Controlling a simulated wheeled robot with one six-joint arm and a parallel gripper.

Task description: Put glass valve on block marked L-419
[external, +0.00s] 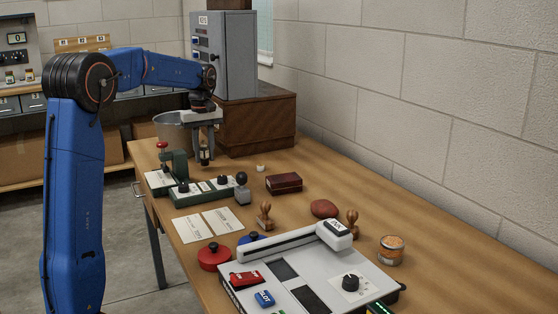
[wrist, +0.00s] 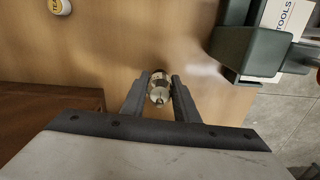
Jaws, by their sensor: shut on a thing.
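My gripper (external: 204,150) is over the far left part of the wooden table, pointing down. It is shut on a small clear-and-metal piece, which looks like the glass valve (wrist: 159,97), held between both fingertips in the wrist view. In the external view the glass valve (external: 205,157) shows small and dark between the fingers, and whether it clears the table is hard to tell. Green blocks with pale labels (external: 200,188) stand just in front of it. One green block (wrist: 245,52) shows at the upper right of the wrist view. I cannot read L-419 on any block.
A brown wooden box (external: 262,122) under a grey cabinet (external: 228,55) stands behind the gripper. A small white round piece (wrist: 60,6) lies nearby. Stamps, a dark red box (external: 284,183), paper cards (external: 208,223) and a grey device (external: 310,270) fill the front.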

